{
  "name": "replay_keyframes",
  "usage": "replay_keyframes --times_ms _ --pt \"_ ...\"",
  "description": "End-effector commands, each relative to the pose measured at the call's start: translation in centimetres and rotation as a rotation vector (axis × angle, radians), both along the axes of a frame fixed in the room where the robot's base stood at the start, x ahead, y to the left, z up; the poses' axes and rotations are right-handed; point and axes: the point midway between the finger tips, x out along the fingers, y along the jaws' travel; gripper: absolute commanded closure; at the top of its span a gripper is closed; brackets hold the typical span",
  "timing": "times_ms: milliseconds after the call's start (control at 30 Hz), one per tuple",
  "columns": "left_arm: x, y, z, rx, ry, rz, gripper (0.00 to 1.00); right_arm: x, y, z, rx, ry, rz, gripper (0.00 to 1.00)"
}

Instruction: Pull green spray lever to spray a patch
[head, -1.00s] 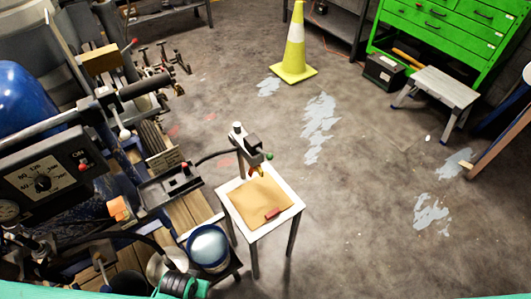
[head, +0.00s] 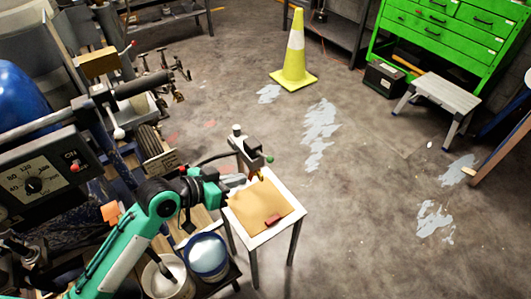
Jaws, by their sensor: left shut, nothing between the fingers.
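The spray unit (head: 249,151) is a grey upright post with a dark block and an orange-tan nozzle, at the back edge of a small white table (head: 231,217). The green-tipped spray lever (head: 269,159) sticks out on its right side. A tan sheet (head: 262,203) lies on the table under the nozzle and looks bare of paint. My left gripper (head: 238,180) is just left of the spray unit, near the table's back-left corner. It is shut and empty, apart from the green lever. My right gripper is not in view.
A red block (head: 273,220) lies on the tan sheet. A blue-rimmed bucket (head: 207,256) stands left of the table. The striper machine with its dial box (head: 40,178) fills the left side. A yellow cone (head: 294,55) stands behind. The floor on the right is largely clear.

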Motion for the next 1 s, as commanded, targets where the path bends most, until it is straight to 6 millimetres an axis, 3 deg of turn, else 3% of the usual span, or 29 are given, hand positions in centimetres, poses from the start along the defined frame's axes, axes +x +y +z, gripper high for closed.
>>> replay_keyframes --times_ms 200,400,1000 --pt "3.3 -0.5 4.1 -0.106 -0.075 -0.052 1.0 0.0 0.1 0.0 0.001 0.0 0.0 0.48" --pt "4.7 -0.4 5.9 -0.156 -0.101 -0.065 1.0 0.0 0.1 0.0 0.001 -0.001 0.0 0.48" --pt "5.5 -1.3 6.1 -0.168 -0.101 -0.065 1.0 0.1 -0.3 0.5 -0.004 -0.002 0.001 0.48"
